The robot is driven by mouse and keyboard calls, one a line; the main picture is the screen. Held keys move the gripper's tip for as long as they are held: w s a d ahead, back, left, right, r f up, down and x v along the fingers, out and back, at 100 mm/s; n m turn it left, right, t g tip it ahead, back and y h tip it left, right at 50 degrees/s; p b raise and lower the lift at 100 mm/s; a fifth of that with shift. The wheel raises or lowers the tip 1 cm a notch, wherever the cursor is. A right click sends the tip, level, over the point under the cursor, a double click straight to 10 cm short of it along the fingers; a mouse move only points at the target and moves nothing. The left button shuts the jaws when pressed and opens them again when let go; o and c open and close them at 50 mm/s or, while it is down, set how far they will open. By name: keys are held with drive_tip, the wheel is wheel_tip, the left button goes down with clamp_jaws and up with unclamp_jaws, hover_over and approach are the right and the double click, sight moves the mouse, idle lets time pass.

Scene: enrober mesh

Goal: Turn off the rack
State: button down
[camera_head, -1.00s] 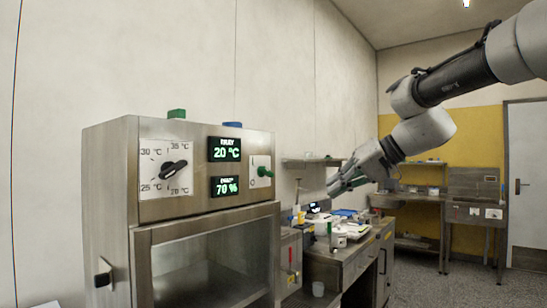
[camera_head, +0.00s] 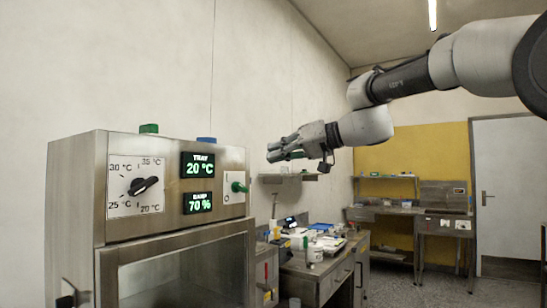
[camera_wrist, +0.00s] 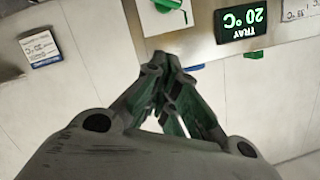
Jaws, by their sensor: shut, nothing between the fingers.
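A steel cabinet (camera_head: 75,185) stands at the left, taken to be the rack. Its front panel has a black dial (camera_head: 144,186) on a temperature scale, a display reading TRAY 20 °C (camera_head: 198,165) and one reading 70 % (camera_head: 198,203). Right of them a green lever (camera_head: 239,187) sticks out from a white switch plate (camera_head: 233,170); its setting is hard to tell. My gripper (camera_head: 270,154) is shut and empty, up and right of the panel in the head view, not touching it. In the wrist view the shut fingers (camera_wrist: 162,62) point toward the green lever (camera_wrist: 168,6) and TRAY display (camera_wrist: 240,24), which appear upside down.
A green block (camera_head: 149,128) and a blue block (camera_head: 207,140) show at the cabinet's top. A glass door fills its lower front. A wall shelf (camera_head: 288,178) and cluttered counter (camera_head: 310,275) stand behind at the right. The air before the panel looks clear.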

sight(236, 174)
drive_tip(key=x, duration=0.7)
drive_tip(key=shift+w+a+f, duration=0.1)
drive_tip(key=shift+a, duration=0.1)
drive_tip(key=shift+s+a+f, duration=0.2)
drive_tip(key=shift+s+f, duration=0.05)
drive_tip(key=shift+f, duration=0.3)
drive_tip(key=shift+s+a+f, duration=0.2)
drive_tip(key=shift+s+f, duration=0.05)
drive_tip(key=shift+f, duration=0.35)
drive_tip(key=shift+s+a+f, duration=0.2)
drive_tip(key=shift+s+f, duration=0.05)
drive_tip(key=shift+f, duration=0.3)
